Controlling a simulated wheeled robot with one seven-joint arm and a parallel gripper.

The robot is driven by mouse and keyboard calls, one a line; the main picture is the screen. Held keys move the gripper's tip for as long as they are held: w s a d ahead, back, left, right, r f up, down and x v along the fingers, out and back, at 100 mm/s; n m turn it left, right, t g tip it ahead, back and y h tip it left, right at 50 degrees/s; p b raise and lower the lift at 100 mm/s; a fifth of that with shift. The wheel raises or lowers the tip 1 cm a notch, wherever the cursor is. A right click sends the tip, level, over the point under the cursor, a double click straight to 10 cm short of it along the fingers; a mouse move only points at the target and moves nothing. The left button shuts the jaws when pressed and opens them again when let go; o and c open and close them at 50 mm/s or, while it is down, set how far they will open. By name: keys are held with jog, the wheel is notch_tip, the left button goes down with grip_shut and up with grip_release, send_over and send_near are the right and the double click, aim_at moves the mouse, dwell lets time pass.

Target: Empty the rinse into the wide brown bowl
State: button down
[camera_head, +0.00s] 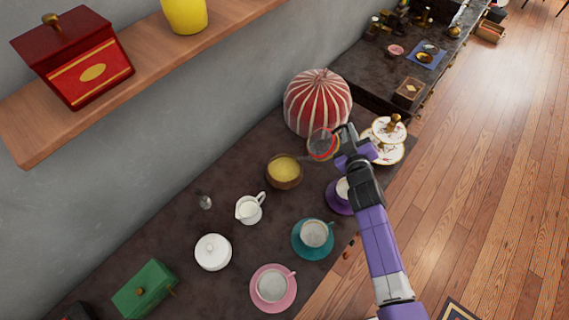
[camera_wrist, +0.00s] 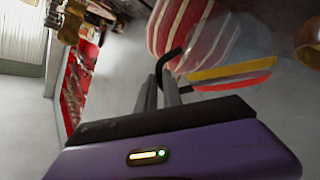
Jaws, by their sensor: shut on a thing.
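The wide brown bowl (camera_head: 284,183) stands on the dark counter and looks yellow inside; I cannot tell how much it holds. A clear glass pot (camera_head: 321,144) with a red band is up and right of the bowl, its spout side toward the bowl. My gripper (camera_head: 346,141) is shut on the pot's dark handle. In the wrist view the handle is between the fingers of my gripper (camera_wrist: 164,76), and the glass pot (camera_wrist: 228,50) looks tilted, with yellow and red bands. The brown bowl's edge (camera_wrist: 309,40) seems to show at the right. Whether liquid is flowing is not clear.
A red-and-white striped dome (camera_head: 318,100) stands just behind the pot. A tiered plate stand (camera_head: 388,145) is at the right. A white creamer (camera_head: 250,209), teal cup (camera_head: 314,235), purple saucer (camera_head: 337,199) and white sugar bowl (camera_head: 213,252) stand nearer.

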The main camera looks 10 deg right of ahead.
jog(key=shift+w+d+f+m+g+y+b, duration=0.25)
jog(key=shift+d+f+m+y+b, duration=0.45)
jog(key=shift+d+f+b, duration=1.4)
jog(key=shift+w+d+f+m+g+y+b, duration=0.35)
jog(key=shift+d+f+m+b, duration=0.9)
jog(key=shift+b, duration=1.8)
jog(key=shift+w+d+f+m+g+y+b, duration=0.15)
jog(key=shift+d+f+m+y+b, duration=0.75)
jog(key=shift+f+b, duration=1.35)
